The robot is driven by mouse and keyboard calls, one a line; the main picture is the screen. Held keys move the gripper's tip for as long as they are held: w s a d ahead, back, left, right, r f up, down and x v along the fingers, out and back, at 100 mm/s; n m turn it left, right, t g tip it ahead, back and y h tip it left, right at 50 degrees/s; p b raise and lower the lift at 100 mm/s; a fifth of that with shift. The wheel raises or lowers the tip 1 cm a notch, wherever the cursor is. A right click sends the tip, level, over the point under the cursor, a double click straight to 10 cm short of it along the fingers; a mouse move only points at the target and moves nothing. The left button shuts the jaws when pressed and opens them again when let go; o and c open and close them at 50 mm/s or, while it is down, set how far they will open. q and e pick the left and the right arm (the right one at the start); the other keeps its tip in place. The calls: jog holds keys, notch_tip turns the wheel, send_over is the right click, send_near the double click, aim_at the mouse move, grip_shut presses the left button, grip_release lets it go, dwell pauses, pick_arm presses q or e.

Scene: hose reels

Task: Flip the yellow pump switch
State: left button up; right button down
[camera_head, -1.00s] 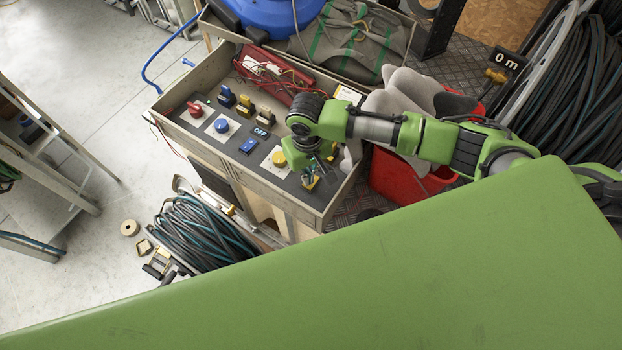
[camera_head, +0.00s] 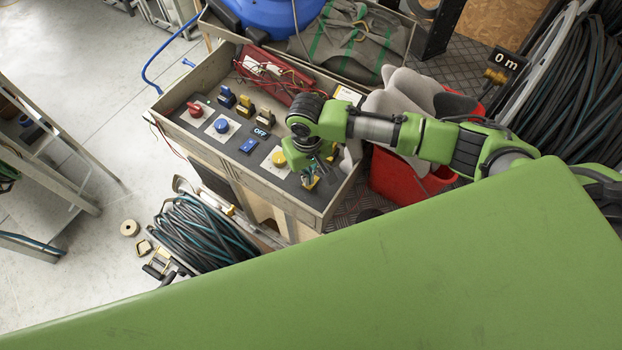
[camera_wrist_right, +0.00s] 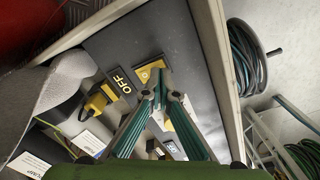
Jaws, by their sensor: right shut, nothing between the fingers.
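The yellow switch (camera_head: 311,184) sits at the near right end of the dark control panel, mostly hidden behind my right gripper in the head view. In the right wrist view, its yellow plate (camera_wrist_right: 151,71) shows just past the fingertips. My right gripper (camera_wrist_right: 163,84) is shut and empty, its green fingers meeting in a point over the plate's near edge. In the head view, the right gripper (camera_head: 308,174) points down at the switch. I cannot tell whether the tips touch it. The switch's lever position is hidden. My left gripper is not in view.
A red bucket (camera_head: 400,176) stands right of the tray.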

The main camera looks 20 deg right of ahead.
jog(key=shift+f+b, duration=0.45)
jog(key=shift+f, duration=0.6)
dwell(0.4)
notch_tip(320, 180, up, 7)
jog(key=p, duration=0.8)
jog(key=shift+r+p, duration=0.1)
jog(key=shift+p, duration=0.2)
jog(key=shift+w+a, duration=0.1)
dwell(0.4)
